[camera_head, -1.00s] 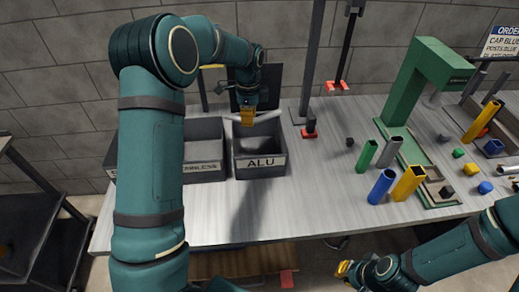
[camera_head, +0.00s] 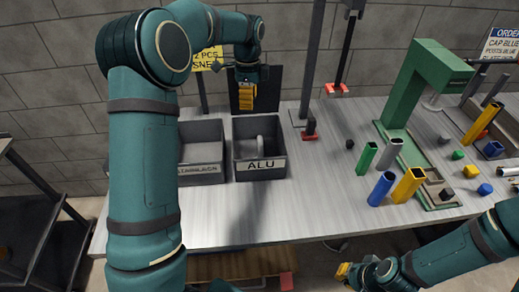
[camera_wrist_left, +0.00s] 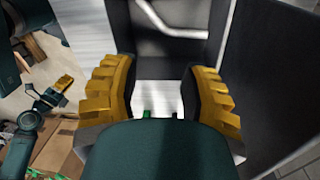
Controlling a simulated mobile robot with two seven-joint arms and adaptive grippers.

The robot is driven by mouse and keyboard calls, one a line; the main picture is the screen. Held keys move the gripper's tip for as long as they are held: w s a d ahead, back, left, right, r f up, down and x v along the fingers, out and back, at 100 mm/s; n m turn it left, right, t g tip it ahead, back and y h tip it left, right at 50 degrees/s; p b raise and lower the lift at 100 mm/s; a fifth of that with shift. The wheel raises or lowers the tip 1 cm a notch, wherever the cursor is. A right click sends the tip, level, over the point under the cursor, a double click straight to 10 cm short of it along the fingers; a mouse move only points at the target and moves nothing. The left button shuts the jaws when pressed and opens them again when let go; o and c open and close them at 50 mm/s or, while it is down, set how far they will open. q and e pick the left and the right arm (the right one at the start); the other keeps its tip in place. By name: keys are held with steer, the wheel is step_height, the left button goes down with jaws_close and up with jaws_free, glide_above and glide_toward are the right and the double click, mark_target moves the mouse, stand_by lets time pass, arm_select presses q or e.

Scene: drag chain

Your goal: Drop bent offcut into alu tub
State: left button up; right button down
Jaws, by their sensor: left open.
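The grey bent offcut (camera_head: 261,148) lies inside the dark tub labelled ALU (camera_head: 262,166). Its bent end shows against the tub's inner wall in the left wrist view (camera_wrist_left: 165,25), where part of it is cut off by the frame. My left gripper (camera_head: 246,100) hangs above the back of the ALU tub, clear of the offcut. In the left wrist view its yellow fingers (camera_wrist_left: 162,95) are spread apart with nothing between them. My right gripper (camera_head: 345,270) is low at the front, off the table edge; its opening is too small to judge.
A second grey tub (camera_head: 201,172) stands left of the ALU tub, partly behind my left arm. A dark post (camera_head: 309,75) rises right of the tub. Coloured tubes and a green press (camera_head: 412,85) stand further right. The table front is clear.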

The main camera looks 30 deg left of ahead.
arm_select(q)
steer(key=r, duration=0.4)
steer(key=shift+w+a+r, duration=0.1)
steer(key=shift+w+r, duration=0.1)
steer(key=shift+r, duration=0.2)
